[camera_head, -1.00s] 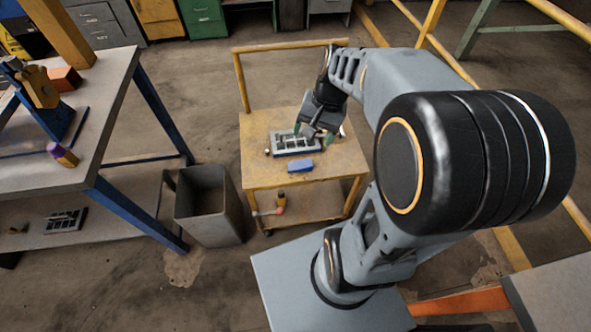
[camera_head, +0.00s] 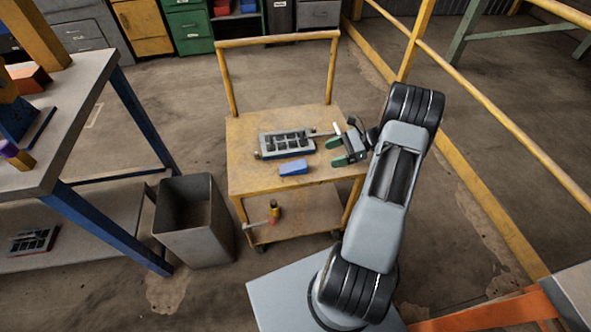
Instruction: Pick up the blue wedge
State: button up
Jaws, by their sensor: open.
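The blue wedge (camera_head: 293,167) lies on the top of the yellow cart (camera_head: 247,178), near its front edge. My gripper (camera_head: 338,150) is over the right side of the cart top, to the right of the wedge and a little behind it. Its two green-tipped fingers are apart and point left. Nothing shows between them, and they do not touch the wedge. I cannot tell the exact height of the fingers above the cart top.
The cart's rear handle (camera_head: 280,42) rises behind. A grey bin (camera_head: 195,220) and a workbench (camera_head: 75,90) stand left. The cart's front left top is clear.

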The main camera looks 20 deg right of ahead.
aim_at(305, 163)
jog(key=b+x, duration=0.1)
jog(key=x, duration=0.9)
jog(key=shift+a, duration=0.25)
jog(key=shift+c, duration=0.3)
jog(key=c, duration=1)
jog(key=shift+o, duration=0.2)
jog(key=shift+r, duration=0.15)
